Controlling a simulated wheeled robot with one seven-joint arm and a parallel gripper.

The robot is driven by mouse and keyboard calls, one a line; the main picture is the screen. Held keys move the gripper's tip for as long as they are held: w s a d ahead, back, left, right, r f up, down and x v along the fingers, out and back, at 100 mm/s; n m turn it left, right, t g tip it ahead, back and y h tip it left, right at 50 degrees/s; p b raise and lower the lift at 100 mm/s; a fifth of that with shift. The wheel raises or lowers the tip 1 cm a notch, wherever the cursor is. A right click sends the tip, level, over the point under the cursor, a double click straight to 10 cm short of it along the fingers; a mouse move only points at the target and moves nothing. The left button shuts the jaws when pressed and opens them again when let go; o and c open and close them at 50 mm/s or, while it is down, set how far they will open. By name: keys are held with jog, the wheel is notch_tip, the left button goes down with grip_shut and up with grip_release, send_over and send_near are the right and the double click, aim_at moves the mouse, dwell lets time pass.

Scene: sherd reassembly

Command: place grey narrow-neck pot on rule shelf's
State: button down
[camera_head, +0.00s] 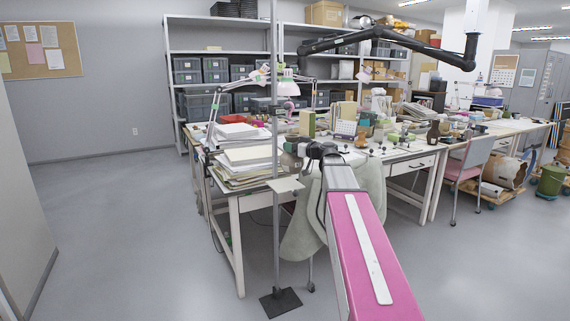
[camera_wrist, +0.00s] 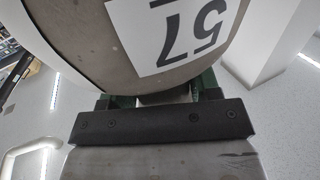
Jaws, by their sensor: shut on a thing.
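The grey pot (camera_wrist: 95,35) fills the top of the wrist view. Its rounded grey-brown wall carries a white label with "57", seen upside down. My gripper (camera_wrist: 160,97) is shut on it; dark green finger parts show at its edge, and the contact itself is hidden. In the head view my gripper (camera_head: 318,150) is at the far end of my pink arm, in front of the table. An upright rule pole (camera_head: 276,235) stands left of my gripper on a dark foot. A small pale shelf plate (camera_head: 286,185) sticks out from it, below gripper height.
A cluttered worktable (camera_head: 235,203) stands behind the pole, with paper stacks (camera_head: 247,165) at its near left corner. A dark jointed arm (camera_head: 390,38) reaches across above. A pink chair (camera_head: 476,170) stands at right. The floor at left is clear.

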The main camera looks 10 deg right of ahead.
jog(key=w+a+f, duration=0.2)
jog(key=w+f, duration=0.3)
jog(key=f, duration=0.2)
jog(key=shift+w+a+f, duration=0.15)
jog(key=shift+w+f, duration=0.2)
jog(key=shift+w, duration=0.05)
jog(key=shift+f, duration=0.15)
jog(key=shift+c, duration=1.7)
grip_release()
jog(key=v, duration=1.2)
